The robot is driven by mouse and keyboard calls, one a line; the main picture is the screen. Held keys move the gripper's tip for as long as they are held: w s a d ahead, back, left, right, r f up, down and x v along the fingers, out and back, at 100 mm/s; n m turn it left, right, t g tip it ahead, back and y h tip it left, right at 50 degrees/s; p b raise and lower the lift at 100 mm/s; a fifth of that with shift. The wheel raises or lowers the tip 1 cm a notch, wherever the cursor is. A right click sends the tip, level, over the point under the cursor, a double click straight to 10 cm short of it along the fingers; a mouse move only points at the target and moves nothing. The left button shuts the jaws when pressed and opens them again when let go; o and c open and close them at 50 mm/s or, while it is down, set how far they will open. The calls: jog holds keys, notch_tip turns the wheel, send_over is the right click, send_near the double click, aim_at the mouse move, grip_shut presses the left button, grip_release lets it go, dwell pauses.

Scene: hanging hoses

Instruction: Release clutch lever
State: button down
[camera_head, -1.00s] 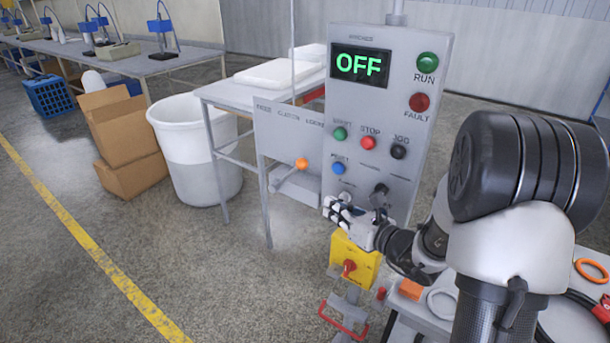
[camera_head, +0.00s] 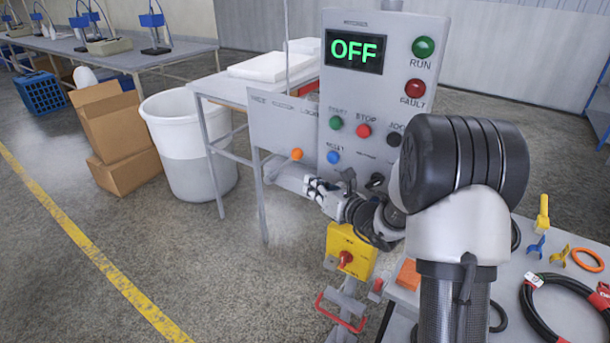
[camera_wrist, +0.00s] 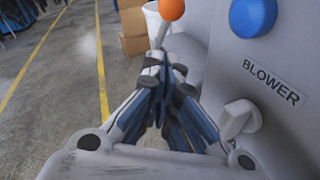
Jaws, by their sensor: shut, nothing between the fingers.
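The clutch lever is a grey rod with an orange ball knob (camera_head: 297,154), at the lower edge of the grey side panel (camera_head: 280,122) left of the control box. My gripper (camera_head: 312,184) is shut and empty, just below and right of the knob in the head view. In the wrist view the closed fingertips (camera_wrist: 162,62) point toward the lever's rod, with the orange knob (camera_wrist: 171,9) beyond them at the top edge. I cannot tell whether the fingertips touch the rod. The lever's lower end is hidden behind the fingers.
The control box (camera_head: 400,80) reads OFF and stands close to my gripper's right. Its blue button (camera_wrist: 253,16) and a BLOWER knob (camera_wrist: 238,120) are close by in the wrist view. A yellow switch box (camera_head: 349,255) is below. A white bin (camera_head: 188,150) stands left.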

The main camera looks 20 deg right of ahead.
jog(key=w, duration=0.1)
jog(key=w+r, duration=0.1)
jog(key=w, duration=0.1)
jog(key=w+a+r, duration=0.1)
jog(key=shift+w+b, duration=0.3)
jog(key=shift+b, duration=0.05)
jog(key=shift+d+r, duration=0.1)
jog(key=shift+r, duration=0.05)
